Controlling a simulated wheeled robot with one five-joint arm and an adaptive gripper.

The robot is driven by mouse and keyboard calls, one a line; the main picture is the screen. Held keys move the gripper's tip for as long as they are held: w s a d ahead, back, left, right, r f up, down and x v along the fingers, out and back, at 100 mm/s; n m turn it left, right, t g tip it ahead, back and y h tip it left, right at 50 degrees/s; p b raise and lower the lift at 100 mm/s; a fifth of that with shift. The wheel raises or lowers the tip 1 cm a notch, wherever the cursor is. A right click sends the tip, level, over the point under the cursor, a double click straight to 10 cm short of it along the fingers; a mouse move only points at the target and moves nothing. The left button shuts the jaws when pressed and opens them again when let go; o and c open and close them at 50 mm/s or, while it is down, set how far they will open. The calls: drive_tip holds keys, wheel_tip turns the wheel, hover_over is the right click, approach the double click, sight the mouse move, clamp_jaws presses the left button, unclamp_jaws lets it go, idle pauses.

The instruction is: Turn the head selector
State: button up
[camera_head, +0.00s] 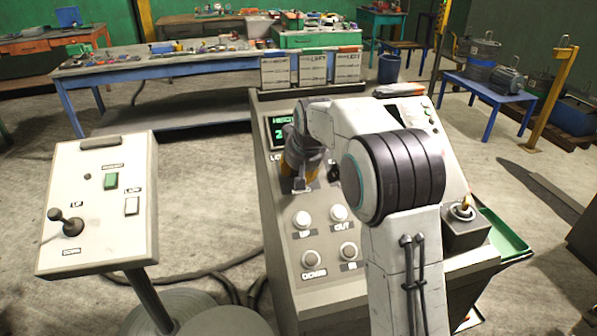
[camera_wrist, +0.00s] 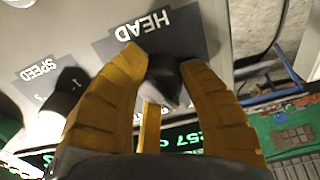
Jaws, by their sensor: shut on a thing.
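The head selector (camera_wrist: 165,80) is a dark knob with a pale pointer, on a grey plate marked HEAD (camera_wrist: 190,20). In the wrist view my gripper (camera_wrist: 163,70) has its yellow fingers on both sides of this knob and is shut on it. In the head view my gripper (camera_head: 294,176) is at the upper left of the grey console (camera_head: 290,270), just below the green display (camera_head: 281,132). There the wrist and fingers hide the selector. The display also shows in the wrist view (camera_wrist: 190,138), with part of its green digits hidden.
A second dark knob (camera_wrist: 62,98) marked SPEED sits left of the held one in the wrist view. Round white buttons (camera_head: 302,219) are lower on the console. A lever panel (camera_head: 100,205) stands to the left. A green tray (camera_head: 505,235) juts out at right.

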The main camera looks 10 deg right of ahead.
drive_tip(key=shift+f+n, duration=0.1)
drive_tip(key=shift+n, duration=0.5)
drive_tip(key=o, duration=1.2)
drive_tip(key=shift+w, duration=0.1)
drive_tip(key=shift+o, duration=0.2)
drive_tip(key=v, duration=1.2)
drive_tip(key=shift+f, duration=0.1)
